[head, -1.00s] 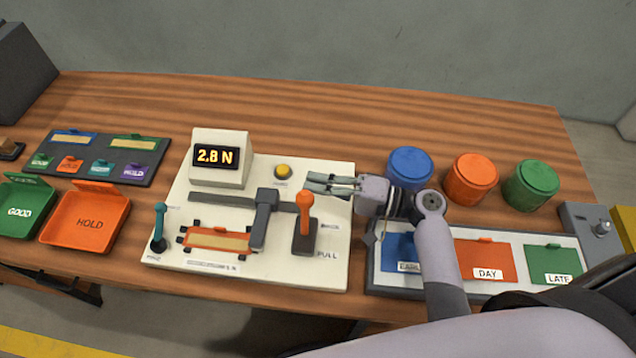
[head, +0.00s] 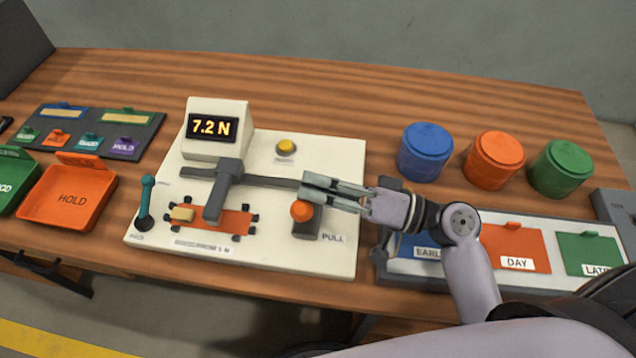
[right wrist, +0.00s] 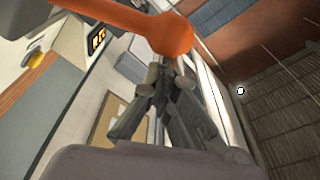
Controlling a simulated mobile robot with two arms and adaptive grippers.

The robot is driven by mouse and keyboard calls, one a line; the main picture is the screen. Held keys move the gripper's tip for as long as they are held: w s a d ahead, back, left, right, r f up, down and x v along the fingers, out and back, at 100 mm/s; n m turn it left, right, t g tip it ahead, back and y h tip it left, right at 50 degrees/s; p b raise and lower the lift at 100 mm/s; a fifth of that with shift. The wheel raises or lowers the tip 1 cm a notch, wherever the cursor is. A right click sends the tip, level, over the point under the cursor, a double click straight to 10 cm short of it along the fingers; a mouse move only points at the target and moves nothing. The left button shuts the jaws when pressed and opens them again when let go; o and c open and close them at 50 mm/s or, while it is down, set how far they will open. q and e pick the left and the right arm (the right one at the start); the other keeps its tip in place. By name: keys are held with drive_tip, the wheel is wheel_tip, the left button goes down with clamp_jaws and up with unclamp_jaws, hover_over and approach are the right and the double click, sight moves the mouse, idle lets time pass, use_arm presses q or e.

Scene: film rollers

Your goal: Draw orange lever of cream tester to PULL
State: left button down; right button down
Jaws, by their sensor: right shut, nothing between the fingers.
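The cream tester (head: 275,258) stands mid-table, its display (head: 213,127) reading 7.2 N. Its orange lever (head: 302,211) looks short from the head and leans towards the front, its knob over the dark base beside the PULL label (head: 333,238). My right gripper (head: 306,188) is shut and empty, just behind the knob; whether it touches cannot be told. In the right wrist view the orange lever (right wrist: 172,35) crosses the top, close to the fingers (right wrist: 160,75). My left gripper is out of view.
A teal lever (head: 146,200) and yellow button (head: 286,146) are on the tester. An orange HOLD tray (head: 75,195) stands left. Blue (head: 425,152), orange (head: 496,160) and green (head: 561,168) canisters stand behind the EARLY/DAY/LATE tray (head: 410,272). Bare table lies behind the tester.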

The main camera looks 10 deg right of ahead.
drive_tip(key=shift+s, duration=0.1)
idle(0.4)
drive_tip(key=v, duration=1.2)
idle(0.4)
